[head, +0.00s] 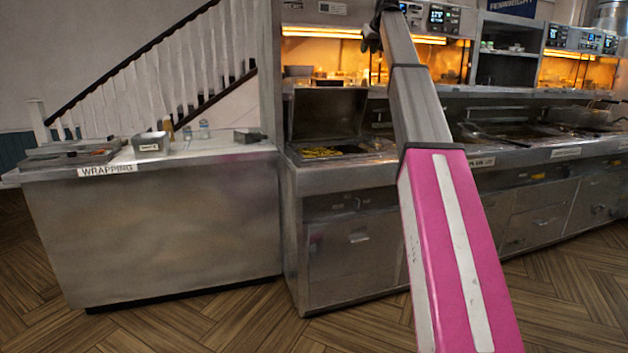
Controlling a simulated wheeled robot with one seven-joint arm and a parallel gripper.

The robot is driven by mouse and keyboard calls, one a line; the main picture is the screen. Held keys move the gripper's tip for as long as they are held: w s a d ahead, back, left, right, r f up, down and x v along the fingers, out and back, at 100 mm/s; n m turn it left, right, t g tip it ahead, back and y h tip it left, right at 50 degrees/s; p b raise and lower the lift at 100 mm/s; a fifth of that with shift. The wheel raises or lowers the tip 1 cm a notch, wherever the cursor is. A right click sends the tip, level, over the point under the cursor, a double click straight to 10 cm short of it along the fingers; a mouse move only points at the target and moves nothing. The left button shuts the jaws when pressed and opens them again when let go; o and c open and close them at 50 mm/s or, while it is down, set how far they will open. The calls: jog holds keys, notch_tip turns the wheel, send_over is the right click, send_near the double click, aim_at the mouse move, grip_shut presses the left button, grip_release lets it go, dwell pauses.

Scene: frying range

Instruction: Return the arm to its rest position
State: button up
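My arm is stretched out from the lower right of the head view, its pink and grey links rising toward the top centre. My gripper (371,40) is the dark shape at the far end, at the top of the view in front of the lit warming cabinet (325,62).
The steel frying range (350,245) stands ahead, with an open-lidded bin of yellow food (322,152). The wrapping counter (160,225) on the left carries small containers. Fryers (540,130) continue on the right. The wooden floor (215,325) in front is clear.

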jog(key=s+a+f+m+g, duration=0.1)
jog(key=s+f, duration=0.3)
jog(key=f, duration=1.2)
jog(key=s+f+g+h, duration=0.1)
jog(key=s+f, duration=0.3)
jog(key=f, duration=1.2)
jog(key=s+a+f+m+g, duration=0.15)
jog(key=s+f, duration=0.35)
jog(key=f, duration=1.1)
jog(key=s+f+m+g+h, duration=0.1)
jog(key=s+f+g, duration=0.3)
jog(key=s+f, duration=2.9)
jog(key=s, duration=0.2)
jog(key=shift+s+f+g+h, duration=0.15)
jog(key=shift+s+g+h, duration=0.15)
jog(key=shift+g+h, duration=0.1)
